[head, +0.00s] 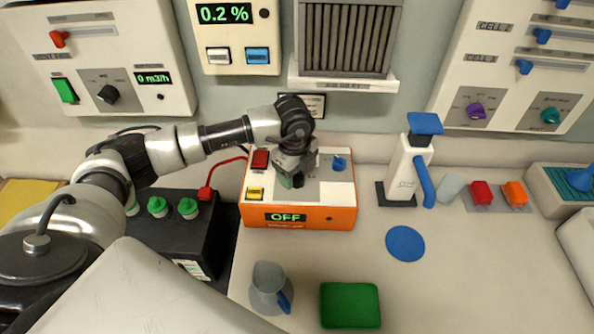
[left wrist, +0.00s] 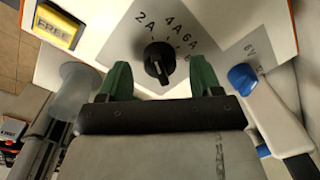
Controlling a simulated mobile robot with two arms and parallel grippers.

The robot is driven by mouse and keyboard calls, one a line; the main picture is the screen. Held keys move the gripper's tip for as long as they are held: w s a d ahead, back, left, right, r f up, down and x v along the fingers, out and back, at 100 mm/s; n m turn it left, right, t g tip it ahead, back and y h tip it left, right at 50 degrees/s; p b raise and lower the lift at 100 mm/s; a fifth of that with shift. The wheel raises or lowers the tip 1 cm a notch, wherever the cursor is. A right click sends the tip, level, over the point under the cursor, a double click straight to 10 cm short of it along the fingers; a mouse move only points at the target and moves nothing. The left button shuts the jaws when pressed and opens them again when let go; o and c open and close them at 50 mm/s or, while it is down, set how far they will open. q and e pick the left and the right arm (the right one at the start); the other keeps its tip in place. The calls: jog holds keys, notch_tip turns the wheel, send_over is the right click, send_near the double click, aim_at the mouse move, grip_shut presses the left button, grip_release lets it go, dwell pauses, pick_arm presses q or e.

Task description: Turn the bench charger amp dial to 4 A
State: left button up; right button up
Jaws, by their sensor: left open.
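The bench charger (head: 330,217) is an orange box with a pale top and a display that reads OFF. Its amp dial (left wrist: 160,62) is a black knob on a grey panel, with marks 2A, 4A, 6A and another partly hidden one around its far side. I cannot tell surely which mark the dial points to. My left gripper (head: 291,178) is over the charger top and covers most of the dial in the head view. In the left wrist view the green-tipped fingers of the left gripper (left wrist: 162,80) are open, one on each side of the dial, with gaps. My right gripper is not in view.
On the charger are a red button (head: 260,159), a yellow button (head: 255,193) and a blue knob (head: 339,163). A black battery (head: 170,228) stands left of it, with a red cable. A grey jug (head: 268,290) and green pad (head: 350,306) lie in front.

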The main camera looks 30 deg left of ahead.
pick_arm(q)
jog(key=shift+f, duration=0.85)
jog(key=shift+c, duration=0.5)
jog(key=c, duration=0.8)
jog(key=shift+f+m+b, duration=0.1)
jog(key=shift+m+b, duration=1.5)
jog(key=shift+m, duration=0.3)
jog(key=m+b, duration=0.2)
jog(key=shift+w+m, duration=0.1)
jog(key=shift+m, duration=0.2)
jog(key=shift+r+m+b, duration=0.2)
jog(key=shift+m+b, duration=0.25)
jog(key=shift+m, duration=0.25)
